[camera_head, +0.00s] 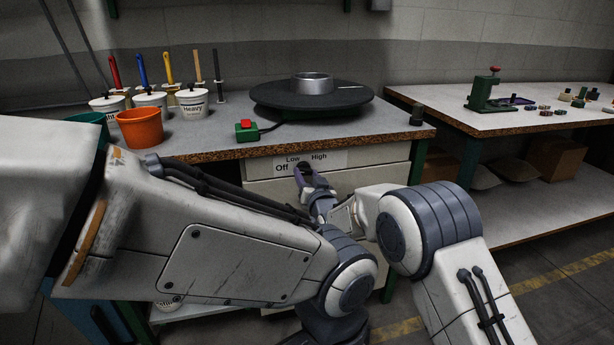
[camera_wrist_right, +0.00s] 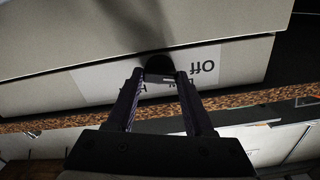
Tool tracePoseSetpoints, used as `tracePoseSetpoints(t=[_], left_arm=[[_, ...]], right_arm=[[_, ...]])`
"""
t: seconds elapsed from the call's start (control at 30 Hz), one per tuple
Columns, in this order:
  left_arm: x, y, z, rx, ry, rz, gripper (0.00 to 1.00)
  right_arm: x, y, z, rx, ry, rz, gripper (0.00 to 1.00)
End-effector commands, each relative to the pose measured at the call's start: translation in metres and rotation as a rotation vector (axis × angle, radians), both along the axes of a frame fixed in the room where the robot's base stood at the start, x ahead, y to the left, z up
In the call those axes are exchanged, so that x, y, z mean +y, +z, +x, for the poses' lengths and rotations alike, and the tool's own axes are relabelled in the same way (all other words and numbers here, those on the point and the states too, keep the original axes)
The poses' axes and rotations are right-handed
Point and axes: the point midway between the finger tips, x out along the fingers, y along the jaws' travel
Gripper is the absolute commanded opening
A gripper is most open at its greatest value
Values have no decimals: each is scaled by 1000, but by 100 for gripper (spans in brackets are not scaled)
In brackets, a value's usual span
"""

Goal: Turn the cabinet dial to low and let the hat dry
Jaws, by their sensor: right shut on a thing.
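The cabinet dial (camera_head: 303,167) is a small dark knob on the pale cabinet front, below a label (camera_head: 325,158) reading Off, Low and High. My right gripper (camera_head: 312,181) reaches up to the cabinet front and is shut on the dial. In the right wrist view the dial (camera_wrist_right: 158,64) shows as a dark knob between the two fingertips (camera_wrist_right: 159,77), with the label upside down behind it. The dial's pointer is hidden, so its setting cannot be read. No hat is visible; the cabinet's inside is hidden. My left gripper is not in view.
On the cabinet's bench (camera_head: 222,142) stand a dark round turntable (camera_head: 275,97) with a metal ring, a red button box (camera_head: 246,130), an orange bucket (camera_head: 139,127) and several white tubs (camera_head: 193,102). A second bench (camera_head: 450,120) at right holds a green press (camera_head: 487,96).

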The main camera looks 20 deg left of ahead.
Motion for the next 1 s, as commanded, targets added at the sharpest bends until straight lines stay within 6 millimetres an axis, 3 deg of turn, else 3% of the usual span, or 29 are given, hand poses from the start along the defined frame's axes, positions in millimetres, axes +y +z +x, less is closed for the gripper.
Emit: tracePoseSetpoints(t=[0.37, 1.0], left_arm=[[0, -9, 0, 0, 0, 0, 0], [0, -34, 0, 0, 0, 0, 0]], right_arm=[[0, -2, 0, 76, -1, 114, 0], [0, -2, 0, 358, -1, 529, 0]])
